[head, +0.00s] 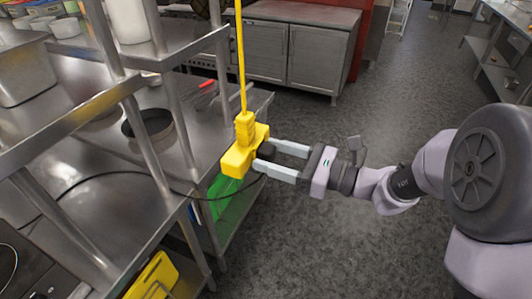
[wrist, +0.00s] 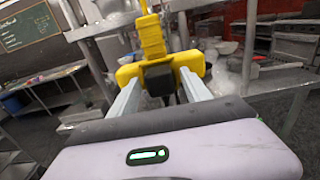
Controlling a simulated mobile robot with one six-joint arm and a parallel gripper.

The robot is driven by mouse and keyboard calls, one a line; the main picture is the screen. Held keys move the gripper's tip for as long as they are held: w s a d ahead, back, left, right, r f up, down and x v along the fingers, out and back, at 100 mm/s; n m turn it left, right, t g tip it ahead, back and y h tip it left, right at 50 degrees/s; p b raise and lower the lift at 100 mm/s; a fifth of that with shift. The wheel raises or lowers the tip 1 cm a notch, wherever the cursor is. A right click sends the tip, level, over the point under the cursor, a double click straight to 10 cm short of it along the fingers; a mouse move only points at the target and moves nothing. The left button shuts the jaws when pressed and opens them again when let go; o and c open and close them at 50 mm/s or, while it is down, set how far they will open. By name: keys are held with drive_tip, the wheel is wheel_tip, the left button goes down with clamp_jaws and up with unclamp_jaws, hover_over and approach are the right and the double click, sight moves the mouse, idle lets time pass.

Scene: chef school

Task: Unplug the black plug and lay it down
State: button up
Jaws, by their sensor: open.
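A yellow socket block (head: 243,150) hangs from a yellow cable (head: 240,60) beside the metal shelving. The black plug (head: 266,150) sits at its right side, facing my gripper. In the wrist view the black plug (wrist: 158,79) is against the front of the yellow block (wrist: 150,60). My gripper (head: 276,160) is open, with its two pale fingers on either side of the plug. In the wrist view my gripper (wrist: 160,95) has the plug between its fingertips. I cannot tell whether the fingers touch it.
A metal shelf unit (head: 115,175) with a black pan (head: 150,124) stands on the left. A dark cord (head: 120,172) runs across it towards the block. A green item (head: 224,195) is on the lower shelf. The grey floor (head: 340,240) below my arm is clear.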

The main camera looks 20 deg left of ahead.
clamp_jaws()
idle(0.3)
drive_tip(key=d, duration=0.6)
drive_tip(key=shift+s+b, duration=0.2)
drive_tip(key=shift+b, duration=0.25)
idle(0.7)
